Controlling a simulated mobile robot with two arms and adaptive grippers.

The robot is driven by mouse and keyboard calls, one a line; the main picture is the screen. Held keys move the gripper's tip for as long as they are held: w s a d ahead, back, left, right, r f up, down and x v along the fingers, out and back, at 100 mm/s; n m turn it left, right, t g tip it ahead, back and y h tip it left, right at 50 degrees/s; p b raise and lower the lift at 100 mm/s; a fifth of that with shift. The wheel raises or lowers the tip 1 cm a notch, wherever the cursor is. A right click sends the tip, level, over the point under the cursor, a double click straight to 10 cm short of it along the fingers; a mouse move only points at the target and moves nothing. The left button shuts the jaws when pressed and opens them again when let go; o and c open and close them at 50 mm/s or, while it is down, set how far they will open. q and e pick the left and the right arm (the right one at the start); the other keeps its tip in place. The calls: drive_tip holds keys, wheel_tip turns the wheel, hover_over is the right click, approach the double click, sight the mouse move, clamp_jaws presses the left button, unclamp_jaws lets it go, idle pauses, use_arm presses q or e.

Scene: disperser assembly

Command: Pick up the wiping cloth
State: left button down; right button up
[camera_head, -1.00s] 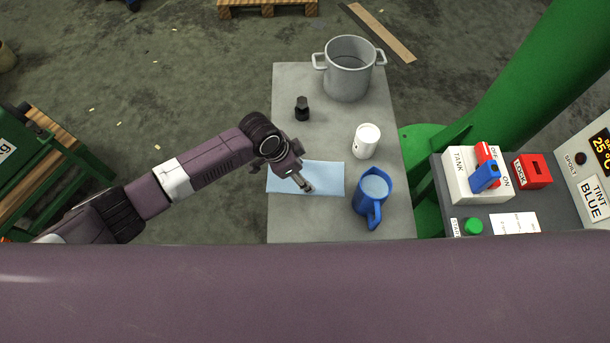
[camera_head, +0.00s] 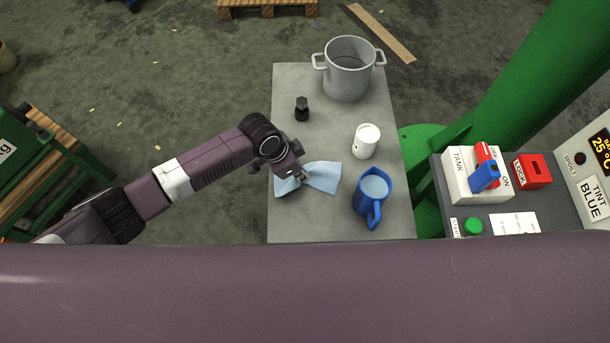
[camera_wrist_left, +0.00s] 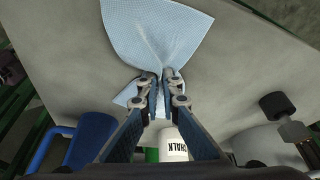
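The light blue wiping cloth (camera_head: 323,177) lies on the grey table (camera_head: 300,222), bunched into a bow shape with its middle pinched. It also fills the upper middle of the left wrist view (camera_wrist_left: 160,32), creased toward the fingers. My left gripper (camera_head: 301,176) is over the cloth's middle. In the left wrist view its fingertips (camera_wrist_left: 160,80) are closed together on the gathered cloth. The cloth's wide ends still appear to rest on the table. My right gripper is not in view.
A blue jug (camera_head: 371,198) and a white container (camera_head: 366,142) stand just right of the cloth. A small black object (camera_head: 302,109) and a grey pot (camera_head: 348,70) stand farther back. A control panel (camera_head: 505,205) is beyond the table's right side.

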use_arm(q)
drive_tip(key=shift+s+a+f, duration=0.1)
drive_tip(key=shift+a+f, duration=0.05)
drive_tip(key=shift+f, duration=0.05)
wheel_tip(320, 180, up, 12)
drive_tip(key=p, duration=1.1)
drive_tip(key=shift+r+p, duration=0.15)
drive_tip(key=shift+p, duration=0.15)
